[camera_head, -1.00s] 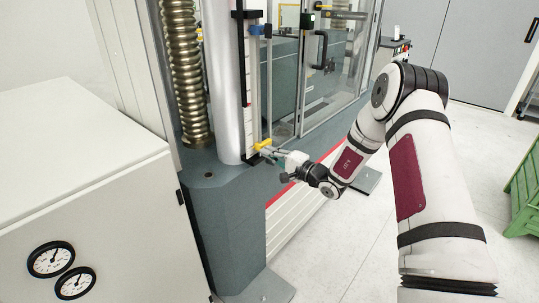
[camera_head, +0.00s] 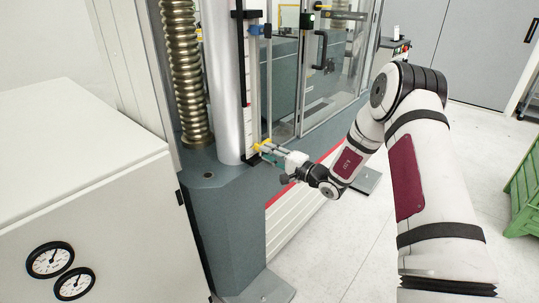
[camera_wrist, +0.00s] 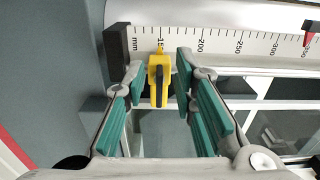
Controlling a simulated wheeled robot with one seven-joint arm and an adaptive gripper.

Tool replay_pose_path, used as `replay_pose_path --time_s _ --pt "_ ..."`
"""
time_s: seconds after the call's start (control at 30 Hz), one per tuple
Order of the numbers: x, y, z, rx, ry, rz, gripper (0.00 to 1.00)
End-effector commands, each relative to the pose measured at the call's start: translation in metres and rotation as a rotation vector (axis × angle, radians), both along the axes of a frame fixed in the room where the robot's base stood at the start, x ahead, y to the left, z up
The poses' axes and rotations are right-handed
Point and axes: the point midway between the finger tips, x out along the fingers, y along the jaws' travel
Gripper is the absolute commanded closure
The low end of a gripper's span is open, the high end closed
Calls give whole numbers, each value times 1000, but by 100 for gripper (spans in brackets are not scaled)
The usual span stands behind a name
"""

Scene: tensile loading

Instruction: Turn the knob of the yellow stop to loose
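The yellow stop (camera_wrist: 159,62) is in the upper middle of the wrist view, at the scale near the 150 mark. A dark knob or lever (camera_wrist: 159,80) lies along its middle and points down in the picture. In the head view the yellow stop (camera_head: 260,146) is small, low on the rod beside the scale. My gripper (camera_wrist: 157,72) is open, with one teal-padded finger on each side of the stop. A gap shows between each finger and the stop. In the head view my gripper (camera_head: 275,152) reaches the stop from the right, and the knob is too small to tell there.
A white millimetre scale (camera_wrist: 240,44) runs along the top of the wrist view, with a red marker (camera_wrist: 309,32) far right. The machine's grey base (camera_head: 226,195) lies below the stop. A glass door (camera_head: 336,65) stands behind. A white cabinet (camera_head: 80,170) is at left.

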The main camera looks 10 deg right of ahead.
Motion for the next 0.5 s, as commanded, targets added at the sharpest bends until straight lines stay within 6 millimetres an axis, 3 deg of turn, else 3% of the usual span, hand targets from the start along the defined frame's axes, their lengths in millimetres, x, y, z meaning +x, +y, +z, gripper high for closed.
replay_pose_path --time_s 0.27,0.5 --pt "-16 -12 0 -1 1 -1 75" --pt "-56 -42 0 0 2 -2 75"
